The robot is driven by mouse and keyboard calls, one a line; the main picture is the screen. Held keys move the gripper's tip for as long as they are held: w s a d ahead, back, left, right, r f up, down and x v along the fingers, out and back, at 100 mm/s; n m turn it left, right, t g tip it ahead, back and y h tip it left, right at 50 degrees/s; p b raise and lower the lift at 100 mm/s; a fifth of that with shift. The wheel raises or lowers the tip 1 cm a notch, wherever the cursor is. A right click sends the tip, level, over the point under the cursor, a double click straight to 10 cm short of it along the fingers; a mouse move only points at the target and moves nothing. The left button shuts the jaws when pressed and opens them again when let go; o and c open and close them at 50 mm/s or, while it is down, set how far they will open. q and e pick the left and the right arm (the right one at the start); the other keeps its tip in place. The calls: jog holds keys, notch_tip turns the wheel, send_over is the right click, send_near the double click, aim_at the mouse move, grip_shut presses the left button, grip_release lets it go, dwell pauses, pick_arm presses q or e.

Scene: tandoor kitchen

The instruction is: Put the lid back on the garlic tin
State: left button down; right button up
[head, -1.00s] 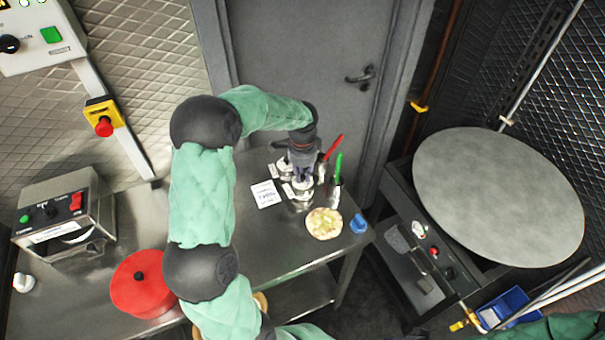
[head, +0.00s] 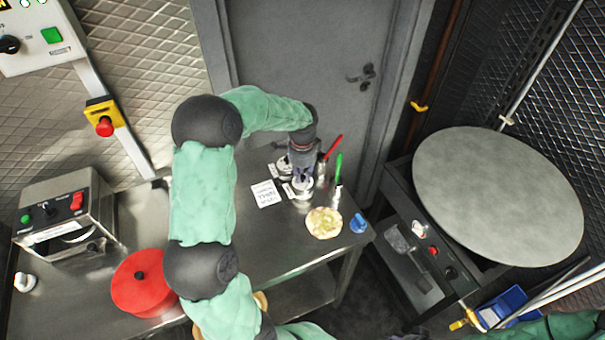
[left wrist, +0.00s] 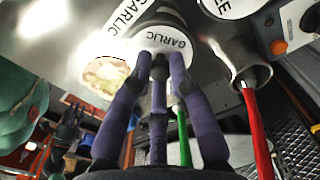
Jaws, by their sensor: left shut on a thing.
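My left gripper (head: 302,176) points down and is shut on the knob of the white lid (left wrist: 165,40), which is marked GARLIC. In the head view the lid (head: 303,187) is directly over the garlic tin (head: 300,197), a small metal tin on the steel table. The tin's side (left wrist: 158,14) shows behind the lid in the left wrist view. The fingers hide part of the lid, and I cannot tell whether it rests fully on the rim. My right gripper is not in view.
A second lidded tin (head: 285,166) stands close behind-left. Metal cups with a red handle (head: 333,146) and a green handle (head: 339,165) stand close right. A red pot (head: 142,284) is left.

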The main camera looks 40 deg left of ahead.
pick_arm(q)
jog(key=c, duration=1.1)
grip_release()
jog(key=o, duration=0.5)
jog(key=shift+r, duration=0.1)
jog(key=shift+r+p, duration=2.65)
jog(key=shift+r, duration=0.8)
jog(key=shift+c, duration=0.3)
